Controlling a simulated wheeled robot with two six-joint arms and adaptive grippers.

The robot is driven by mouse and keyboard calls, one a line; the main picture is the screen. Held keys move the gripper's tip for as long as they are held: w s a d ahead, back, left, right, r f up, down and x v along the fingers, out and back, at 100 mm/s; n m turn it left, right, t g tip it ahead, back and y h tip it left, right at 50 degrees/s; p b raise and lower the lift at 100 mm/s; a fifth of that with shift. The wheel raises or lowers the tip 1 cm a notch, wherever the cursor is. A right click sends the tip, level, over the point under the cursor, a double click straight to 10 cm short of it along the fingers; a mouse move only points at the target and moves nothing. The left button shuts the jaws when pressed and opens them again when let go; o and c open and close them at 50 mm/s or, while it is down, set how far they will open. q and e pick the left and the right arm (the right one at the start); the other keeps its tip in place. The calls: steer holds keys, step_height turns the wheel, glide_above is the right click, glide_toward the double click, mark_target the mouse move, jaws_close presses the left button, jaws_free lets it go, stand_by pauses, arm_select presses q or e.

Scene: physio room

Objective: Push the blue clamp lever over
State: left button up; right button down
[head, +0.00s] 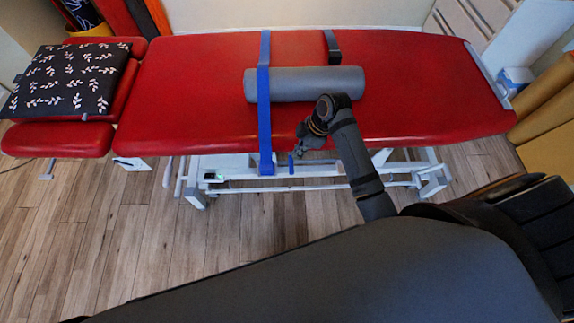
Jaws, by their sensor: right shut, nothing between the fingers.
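The blue clamp lever (291,164) is a small upright blue piece at the near edge of the red treatment table (190,95), just right of the hanging end of a blue strap (264,130). My right gripper (298,152) is shut and empty, pointing down at the table's near edge, close above and right of the lever. I cannot tell whether it touches the lever. The clamp around the lever is partly hidden by the gripper. My left gripper is not in view.
A grey bolster (330,82) lies on the table under the blue strap, with a black strap (332,47) behind it. A dark patterned pillow (70,78) rests at the left end. The white frame (230,170) is below. Wooden floor (150,240) in front is clear.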

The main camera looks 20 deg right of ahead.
mark_target(291, 164)
steer(key=s+b+x, duration=0.1)
steer(key=x, duration=0.9)
steer(key=shift+w, duration=0.45)
